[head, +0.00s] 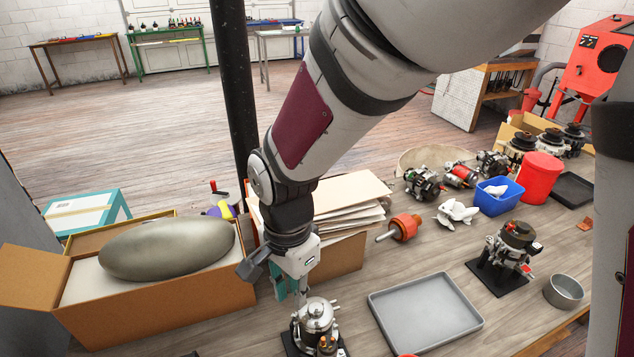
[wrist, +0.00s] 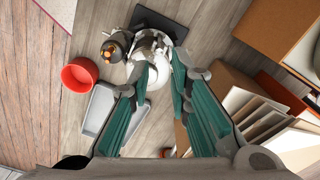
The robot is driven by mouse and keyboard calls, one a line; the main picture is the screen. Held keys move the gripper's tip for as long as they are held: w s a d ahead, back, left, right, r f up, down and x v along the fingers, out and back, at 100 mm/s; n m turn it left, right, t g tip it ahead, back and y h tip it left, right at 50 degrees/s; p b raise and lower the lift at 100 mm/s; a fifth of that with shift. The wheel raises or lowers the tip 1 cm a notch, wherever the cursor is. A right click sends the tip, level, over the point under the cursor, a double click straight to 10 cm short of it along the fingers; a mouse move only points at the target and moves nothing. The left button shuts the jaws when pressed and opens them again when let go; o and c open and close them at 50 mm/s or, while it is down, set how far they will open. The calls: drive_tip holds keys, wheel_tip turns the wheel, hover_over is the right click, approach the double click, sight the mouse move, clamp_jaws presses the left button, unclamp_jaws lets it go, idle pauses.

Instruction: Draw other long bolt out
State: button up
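A silver alternator (head: 318,318) stands on a dark base plate at the front of the bench; it also shows in the wrist view (wrist: 152,52), ahead of the fingers. My gripper (head: 298,298) points down just above and behind this alternator. In the wrist view, my gripper (wrist: 162,82) has its teal fingers apart, with a gap between the tips over the alternator's side. I see nothing held in the gap. I cannot make out a long bolt; it may be too small or hidden by the fingers. Whether the fingertips touch the alternator cannot be told.
An empty grey tray (head: 425,312) lies to the right of the alternator. Another alternator (head: 510,245) on a dark plate and a metal bowl (head: 563,291) stand farther right. A carton with a grey-green oval (head: 168,248) stands at left. A rotor (head: 404,228) lies behind the tray.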

sight(296, 315)
drive_tip(key=shift+f+b, duration=0.75)
drive_tip(key=shift+f, duration=2.05)
clamp_jaws()
drive_tip(key=shift+r, duration=0.1)
drive_tip(key=shift+s+r+p, duration=0.1)
drive_tip(key=shift+p, duration=0.7)
idle(1.7)
drive_tip(key=shift+r+p, duration=0.7)
idle(0.3)
drive_tip(key=shift+r+p, duration=0.8)
drive_tip(key=shift+r, duration=0.35)
